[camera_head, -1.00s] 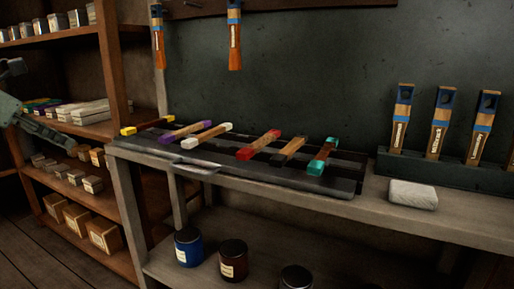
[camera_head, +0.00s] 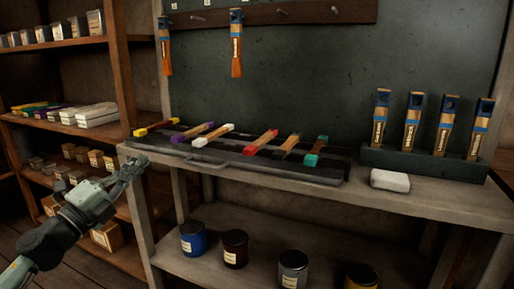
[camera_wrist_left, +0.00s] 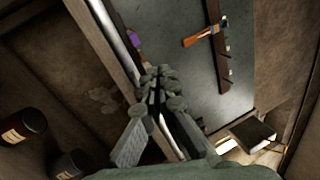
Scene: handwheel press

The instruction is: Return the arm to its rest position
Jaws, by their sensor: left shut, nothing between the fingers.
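My left gripper (camera_head: 132,168) shows in the head view at the left, in front of the wooden shelf and by the left end of the workbench. It is shut and empty, and apart from the tools. In the left wrist view the left gripper (camera_wrist_left: 160,88) has its fingers together with nothing between them. My left arm reaches in from the lower left corner of the head view. My right gripper is in neither view.
The workbench (camera_head: 440,199) carries a dark tray (camera_head: 290,171) with several colour-ended tools. Several brushes stand in a rack (camera_head: 400,160) at right, near a pale block (camera_head: 390,181). Cans, including a blue one (camera_head: 193,238), stand below. The shelf (camera_head: 118,75) is at left.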

